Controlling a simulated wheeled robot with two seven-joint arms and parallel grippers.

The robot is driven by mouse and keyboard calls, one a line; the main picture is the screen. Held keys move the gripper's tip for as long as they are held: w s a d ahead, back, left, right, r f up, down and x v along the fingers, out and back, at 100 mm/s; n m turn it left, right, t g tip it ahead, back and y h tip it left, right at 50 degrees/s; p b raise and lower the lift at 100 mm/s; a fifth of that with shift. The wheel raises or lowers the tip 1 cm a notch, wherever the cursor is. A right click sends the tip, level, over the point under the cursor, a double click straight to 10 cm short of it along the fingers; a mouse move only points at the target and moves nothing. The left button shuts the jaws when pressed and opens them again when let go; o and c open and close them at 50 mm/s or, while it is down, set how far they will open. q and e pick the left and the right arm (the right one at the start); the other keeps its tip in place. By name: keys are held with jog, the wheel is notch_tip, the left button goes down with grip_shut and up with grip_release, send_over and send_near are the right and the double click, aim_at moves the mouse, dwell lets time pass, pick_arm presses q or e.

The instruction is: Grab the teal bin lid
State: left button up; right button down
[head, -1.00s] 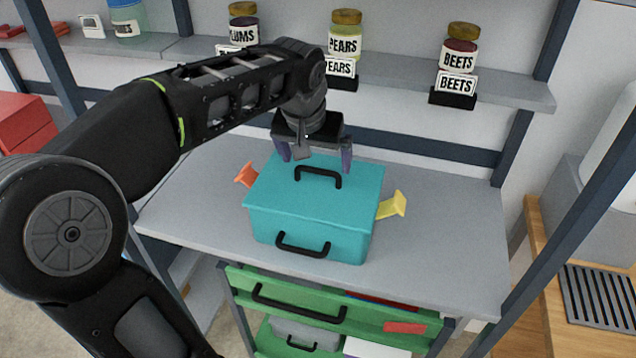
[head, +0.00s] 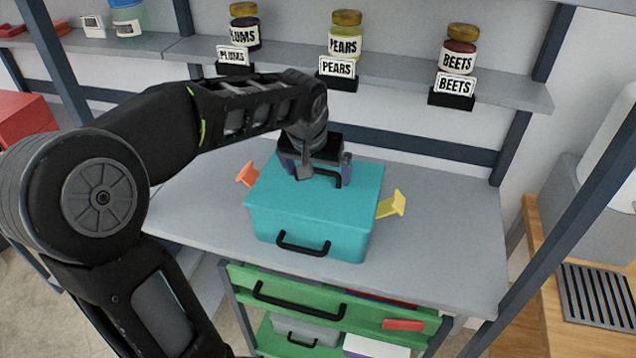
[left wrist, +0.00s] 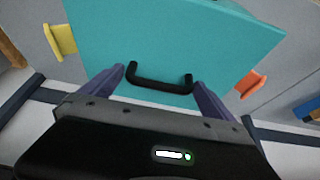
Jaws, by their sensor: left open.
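The teal bin (head: 310,232) stands on the grey worktop, with its teal lid (head: 275,195) on top. A black lid handle (head: 340,176) arches from the lid and is partly hidden by my gripper in the head view. My left gripper (head: 315,175) is open, low over the lid at the handle. In the left wrist view the fingers (left wrist: 157,95) stand at either end of the lid handle (left wrist: 160,82), with nothing visibly clamped. Whether they touch it, I cannot tell. My right gripper is not in view.
An orange tab (head: 246,174) and a yellow tab (head: 392,204) stick out at the bin's sides. The shelf behind holds plums (head: 244,30), pears (head: 345,36) and beets (head: 459,50) jars. The worktop (head: 440,240) is clear to the right. Green drawers (head: 300,295) sit below.

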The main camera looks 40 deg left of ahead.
pick_arm(q)
jog(key=shift+c, duration=0.6)
jog(key=c, duration=1.1)
